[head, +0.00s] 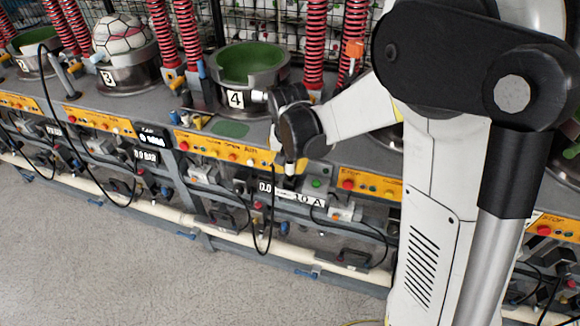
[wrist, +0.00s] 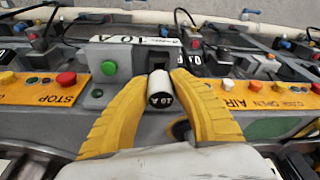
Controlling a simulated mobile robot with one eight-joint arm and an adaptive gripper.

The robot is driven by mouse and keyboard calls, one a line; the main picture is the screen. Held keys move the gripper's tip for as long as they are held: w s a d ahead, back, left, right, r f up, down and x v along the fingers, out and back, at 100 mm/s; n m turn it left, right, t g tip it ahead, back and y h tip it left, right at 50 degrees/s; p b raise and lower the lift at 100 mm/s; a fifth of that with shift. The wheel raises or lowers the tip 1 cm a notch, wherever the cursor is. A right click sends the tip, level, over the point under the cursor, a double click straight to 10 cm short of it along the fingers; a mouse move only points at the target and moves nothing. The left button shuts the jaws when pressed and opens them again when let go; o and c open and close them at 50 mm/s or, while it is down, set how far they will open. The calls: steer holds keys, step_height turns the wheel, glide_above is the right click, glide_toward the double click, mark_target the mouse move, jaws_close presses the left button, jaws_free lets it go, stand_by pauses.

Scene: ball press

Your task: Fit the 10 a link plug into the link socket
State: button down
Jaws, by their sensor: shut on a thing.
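My gripper (wrist: 162,76) has its two yellow fingers closed on the link plug (wrist: 160,101), a short cylinder with a white body and a black end marked 10 A. In the wrist view the black end faces the camera and the white body points away, toward a grey block on the press front. A white plate marked 10 A (wrist: 136,40) lies just beyond; it also shows in the head view (head: 307,198). The socket opening is hidden behind the plug and fingers, so I cannot tell whether the plug touches it. In the head view my dark wrist hides most of the grip.
A green button (wrist: 108,67) and a red button (wrist: 66,79) are left of the fingers. A dark cylinder (wrist: 187,25) stands beyond the plug. The orange AIR strip (wrist: 245,95) is at right. Press bowl 4 (head: 253,65) stands behind my wrist; a black cable (head: 271,215) hangs nearby.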

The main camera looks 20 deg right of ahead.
mark_target(290, 176)
steer(key=shift+f, duration=0.15)
stand_by(0.3)
steer(key=shift+f+b, duration=0.35)
steer(key=shift+b, duration=0.1)
steer(key=shift+f, duration=0.1)
steer(key=shift+f+b, duration=0.4)
stand_by(0.3)
steer(key=shift+f+b, duration=0.4)
steer(key=shift+f, duration=0.05)
steer(key=shift+f, duration=0.1)
steer(key=shift+f+b, duration=0.3)
steer(key=c, duration=1.1)
jaws_free()
steer(key=shift+r, duration=0.1)
steer(key=shift+c, duration=0.2)
